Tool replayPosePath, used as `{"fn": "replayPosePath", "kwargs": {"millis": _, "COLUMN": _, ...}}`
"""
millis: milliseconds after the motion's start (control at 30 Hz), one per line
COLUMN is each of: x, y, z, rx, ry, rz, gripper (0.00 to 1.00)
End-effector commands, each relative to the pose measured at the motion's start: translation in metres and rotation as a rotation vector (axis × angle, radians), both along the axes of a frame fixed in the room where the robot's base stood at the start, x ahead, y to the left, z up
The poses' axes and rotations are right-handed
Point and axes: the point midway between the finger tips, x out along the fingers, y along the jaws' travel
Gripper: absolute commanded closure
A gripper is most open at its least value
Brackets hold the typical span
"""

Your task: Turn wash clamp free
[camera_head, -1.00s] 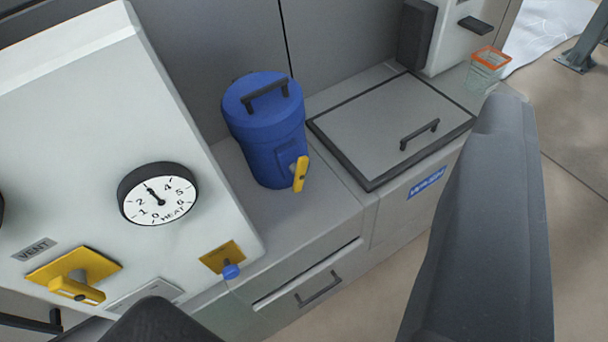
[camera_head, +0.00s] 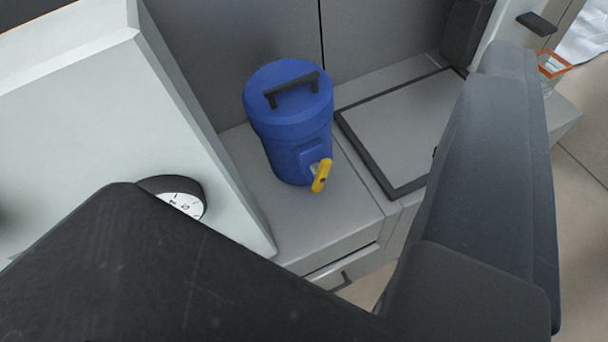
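I cannot pick out the wash clamp with certainty; part of the scene is behind my gripper. A flat grey lid (camera_head: 400,125) with a dark rim lies in the counter at the right, half covered by my right finger. Its handle and the blue label on the counter front are hidden. My gripper (camera_head: 315,130) shows as two large dark fingers, one from the lower left and one at the right. They are wide apart, with nothing seen held between them.
A blue drum (camera_head: 289,120) with a black handle and yellow tap (camera_head: 321,176) stands on the counter. A white cabinet with a dial (camera_head: 180,197) is at left. A dark block (camera_head: 466,32), black handle (camera_head: 537,23) and orange-rimmed clear container (camera_head: 552,64) are at upper right.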

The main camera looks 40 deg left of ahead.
Motion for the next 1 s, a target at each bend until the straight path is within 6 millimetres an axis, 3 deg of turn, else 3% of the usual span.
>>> {"fn": "replayPosePath", "kwargs": {"millis": 167, "x": 0.000, "y": 0.000, "z": 0.000, "rx": 0.000, "ry": 0.000, "rz": 0.000, "gripper": 0.64}}
{"fn": "replayPosePath", "kwargs": {"millis": 233, "x": 0.001, "y": 0.000, "z": 0.000, "rx": 0.000, "ry": 0.000, "rz": -0.001, "gripper": 0.58}}
{"fn": "replayPosePath", "kwargs": {"millis": 333, "x": 0.011, "y": -0.005, "z": -0.004, "rx": -0.010, "ry": -0.007, "rz": -0.016, "gripper": 0.58}}
{"fn": "replayPosePath", "kwargs": {"millis": 433, "x": 0.039, "y": -0.015, "z": -0.019, "rx": -0.041, "ry": -0.023, "rz": -0.051, "gripper": 0.58}}
{"fn": "replayPosePath", "kwargs": {"millis": 533, "x": 0.080, "y": -0.030, "z": -0.040, "rx": -0.098, "ry": -0.063, "rz": -0.089, "gripper": 0.58}}
{"fn": "replayPosePath", "kwargs": {"millis": 633, "x": 0.125, "y": -0.043, "z": -0.073, "rx": -0.165, "ry": -0.105, "rz": -0.095, "gripper": 0.58}}
{"fn": "replayPosePath", "kwargs": {"millis": 767, "x": 0.177, "y": -0.045, "z": -0.124, "rx": -0.239, "ry": -0.156, "rz": -0.039, "gripper": 0.58}}
{"fn": "replayPosePath", "kwargs": {"millis": 900, "x": 0.217, "y": -0.033, "z": -0.197, "rx": -0.271, "ry": -0.181, "rz": 0.090, "gripper": 0.58}}
{"fn": "replayPosePath", "kwargs": {"millis": 967, "x": 0.228, "y": -0.023, "z": -0.231, "rx": -0.267, "ry": -0.186, "rz": 0.163, "gripper": 0.58}}
{"fn": "replayPosePath", "kwargs": {"millis": 1000, "x": 0.233, "y": -0.016, "z": -0.257, "rx": -0.254, "ry": -0.182, "rz": 0.214, "gripper": 0.58}}
